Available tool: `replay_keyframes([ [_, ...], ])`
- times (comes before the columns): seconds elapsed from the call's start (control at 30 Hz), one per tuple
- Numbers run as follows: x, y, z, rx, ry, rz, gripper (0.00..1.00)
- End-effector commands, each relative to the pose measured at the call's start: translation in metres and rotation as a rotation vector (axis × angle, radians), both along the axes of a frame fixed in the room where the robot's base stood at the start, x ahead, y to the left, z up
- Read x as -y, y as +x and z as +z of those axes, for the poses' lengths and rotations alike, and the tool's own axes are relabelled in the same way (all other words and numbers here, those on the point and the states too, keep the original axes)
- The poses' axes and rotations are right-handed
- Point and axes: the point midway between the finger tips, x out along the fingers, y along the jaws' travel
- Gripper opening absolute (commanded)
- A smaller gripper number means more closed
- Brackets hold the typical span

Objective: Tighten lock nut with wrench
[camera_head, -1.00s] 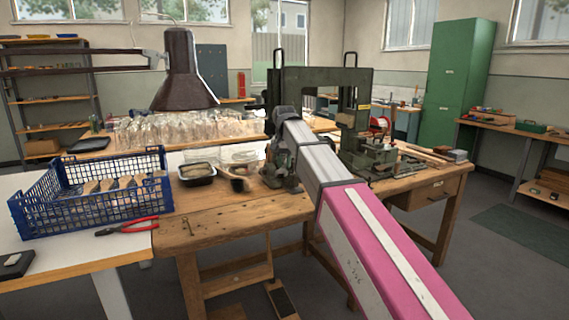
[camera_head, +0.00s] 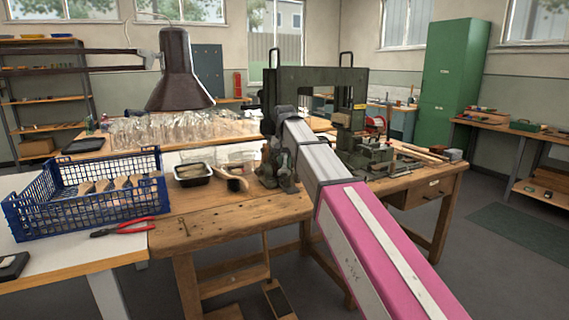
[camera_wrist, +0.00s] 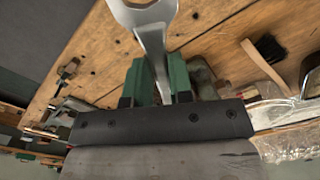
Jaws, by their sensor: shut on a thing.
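In the wrist view my gripper (camera_wrist: 160,78) is shut on a steel wrench (camera_wrist: 151,25), held between its green fingers. The wrench's open-ended jaw points to the top of the picture, over the wooden bench (camera_wrist: 205,22). The wrench jaw shows no nut in it. In the head view my gripper is hidden around the end of my arm, beside the dark green machine (camera_head: 291,76). I cannot make out the lock nut in either view. A small metal fitting (camera_wrist: 66,72) shows at the left in the wrist view.
A blue crate (camera_head: 85,212) and red-handled pliers (camera_head: 125,227) are on the left table. A black tray (camera_head: 193,178) and a hand brush (camera_head: 235,182) lie on the bench. A lamp (camera_head: 180,80) hangs above. The bench's front left is largely clear.

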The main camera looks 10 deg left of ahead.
Motion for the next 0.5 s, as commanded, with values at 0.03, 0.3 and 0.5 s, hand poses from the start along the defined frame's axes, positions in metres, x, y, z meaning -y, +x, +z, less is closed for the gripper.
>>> replay_keyframes([
  [0.03,0.0,0.0,0.002,0.001,0.0,0.0,0.0],
  [0.3,0.0,0.0,0.012,0.001,0.0,0.0,0.0],
  [0.5,0.0,0.0,0.018,0.0,0.0,0.0,0.0],
])
